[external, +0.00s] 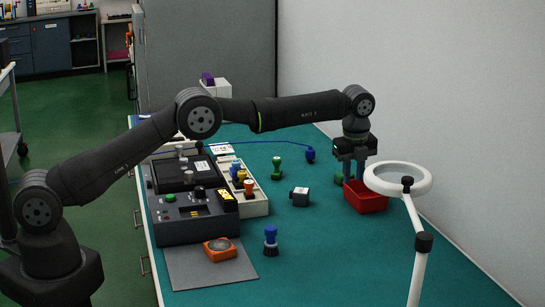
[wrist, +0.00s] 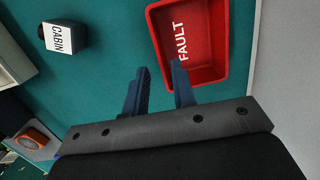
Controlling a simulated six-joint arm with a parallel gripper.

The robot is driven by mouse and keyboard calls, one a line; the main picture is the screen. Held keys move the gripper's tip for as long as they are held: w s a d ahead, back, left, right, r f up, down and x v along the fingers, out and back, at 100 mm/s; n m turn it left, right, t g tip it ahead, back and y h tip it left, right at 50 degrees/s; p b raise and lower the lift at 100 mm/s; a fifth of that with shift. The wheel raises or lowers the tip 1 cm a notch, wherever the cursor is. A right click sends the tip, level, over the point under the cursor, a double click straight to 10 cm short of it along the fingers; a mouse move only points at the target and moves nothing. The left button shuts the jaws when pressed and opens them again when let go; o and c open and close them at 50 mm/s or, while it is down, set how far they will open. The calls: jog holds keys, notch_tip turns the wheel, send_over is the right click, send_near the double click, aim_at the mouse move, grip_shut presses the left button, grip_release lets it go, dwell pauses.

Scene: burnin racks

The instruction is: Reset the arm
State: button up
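My gripper (external: 353,170) is above the back left edge of a red bin (external: 366,199) on the teal bench. In the wrist view, the two blue fingers of the gripper (wrist: 161,85) stand apart with nothing between them. The right finger overlaps the edge of the red bin (wrist: 199,75), which is marked FAULT. The part of the bin's inside that shows in the wrist view looks empty. My arm reaches out over the bench from the left in the external view.
A white ring lamp (external: 398,180) rises close to the bin's right. Dark test equipment (external: 190,225), an orange device (external: 220,249) and several colored knobbed pieces occupy the left side.

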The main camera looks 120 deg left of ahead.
aim_at(351, 195)
notch_tip(351, 195, up, 5)
jog(key=f, duration=1.1)
jog(key=shift+s+a+f, duration=0.2)
jog(key=shift+a+f, duration=0.1)
jog(key=shift+a, duration=0.1)
notch_tip(351, 195, up, 4)
jog(key=shift+w+r, duration=0.1)
jog(key=shift+r, duration=0.15)
jog(key=w+d+r, duration=0.3)
jog(key=d+r, duration=0.4)
jog(key=d, duration=0.4)
jog(key=s+d+n+h, duration=0.2)
jog(key=s+n, duration=0.7)
jog(key=n, duration=1.3)
jog(key=shift+d+f+h, duration=0.4)
jog(key=shift+d+f, duration=0.05)
jog(key=shift+d, duration=0.65)
jog(key=shift+s, duration=0.1)
